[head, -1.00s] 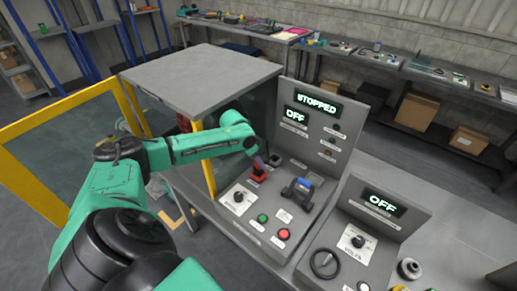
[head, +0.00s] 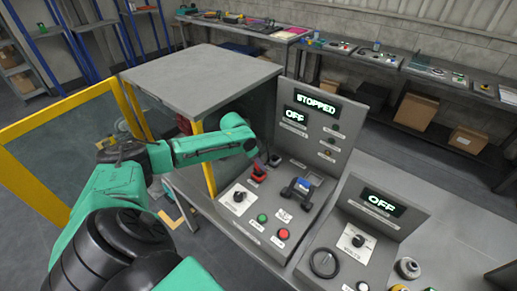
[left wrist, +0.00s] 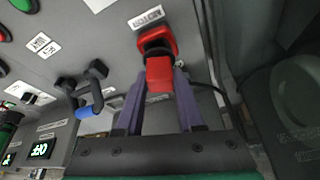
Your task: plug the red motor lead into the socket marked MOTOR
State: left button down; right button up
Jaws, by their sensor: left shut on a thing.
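The red motor lead's plug (left wrist: 160,74) is between the two purple fingers of my left gripper (left wrist: 161,92), which is shut on it. Directly ahead of the plug is a red-rimmed socket (left wrist: 157,34) with the label MOTOR (left wrist: 147,17) beside it. The plug lines up with the socket and overlaps its dark opening; I cannot tell how deep it sits. In the head view my left gripper (head: 257,164) points down at the panel, with red (head: 258,176) just under its fingers. My right gripper is not in view.
A switch with a blue handle (head: 304,184), a green button (head: 262,218), a red button (head: 283,234) and a knob (head: 239,197) share the panel. A display (head: 316,104) reads STOPPED. The grey-topped enclosure (head: 200,78) stands close behind my left forearm.

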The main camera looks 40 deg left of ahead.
pick_arm(q)
jog(key=shift+f+b, duration=0.5)
jog(key=shift+f, duration=0.5)
jog(key=shift+c, duration=2.2)
grip_release()
jog(key=shift+r, duration=0.1)
jog(key=b+v, duration=0.2)
jog(key=v, duration=1.2)
jog(key=shift+r, duration=0.25)
